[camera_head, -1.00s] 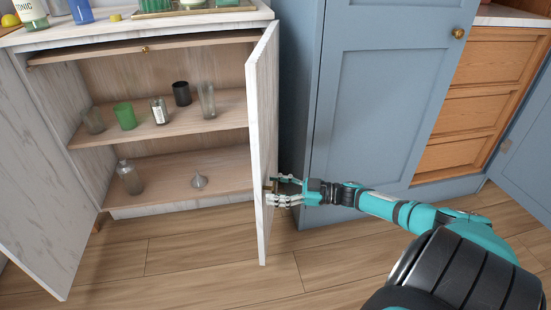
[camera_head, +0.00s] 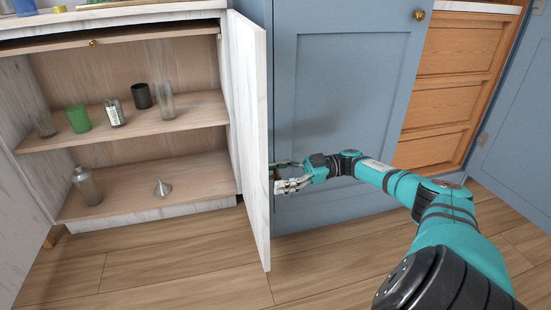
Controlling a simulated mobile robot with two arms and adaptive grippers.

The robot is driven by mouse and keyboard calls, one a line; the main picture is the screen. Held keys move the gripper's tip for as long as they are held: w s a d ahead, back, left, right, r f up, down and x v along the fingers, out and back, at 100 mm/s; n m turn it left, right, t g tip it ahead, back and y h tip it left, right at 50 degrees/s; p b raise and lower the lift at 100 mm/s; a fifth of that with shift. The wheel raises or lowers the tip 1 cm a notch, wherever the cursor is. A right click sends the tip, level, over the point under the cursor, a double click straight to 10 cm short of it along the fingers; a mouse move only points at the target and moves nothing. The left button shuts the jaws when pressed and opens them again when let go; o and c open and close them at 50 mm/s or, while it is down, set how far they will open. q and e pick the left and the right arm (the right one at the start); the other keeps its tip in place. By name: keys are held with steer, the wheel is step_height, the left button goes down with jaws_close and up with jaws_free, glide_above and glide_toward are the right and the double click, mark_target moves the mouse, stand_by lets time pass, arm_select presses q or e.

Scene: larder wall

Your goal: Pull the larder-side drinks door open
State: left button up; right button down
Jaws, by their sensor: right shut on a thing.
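The larder-side drinks door (camera_head: 247,130) is the white marbled right-hand door of the drinks cabinet. It stands swung well out from the cabinet, seen nearly edge-on. My right gripper (camera_head: 276,179) is at the door's outer face, low near its free edge, beside the blue larder front. Its fingers are closed on the door's handle, which is mostly hidden between them. The cabinet inside (camera_head: 140,65) is in plain view. My left gripper is not in view.
Shelves hold a green cup (camera_head: 78,118), a dark cup (camera_head: 141,96), a labelled jar (camera_head: 115,113), clear glasses, a grey bottle (camera_head: 86,186) and a funnel (camera_head: 162,188). The blue larder door (camera_head: 345,90) is close behind my gripper. Wood floor in front is clear.

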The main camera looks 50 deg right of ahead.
steer(key=shift+d+r, duration=0.15)
steer(key=shift+d, duration=0.1)
steer(key=c, duration=0.8)
jaws_free()
steer(key=shift+c, duration=0.2)
steer(key=o, duration=0.4)
steer(key=shift+w+a, duration=0.1)
steer(key=shift+c, duration=0.2)
steer(key=v, duration=0.7)
steer(key=shift+d, duration=0.3)
steer(key=shift+s, duration=0.2)
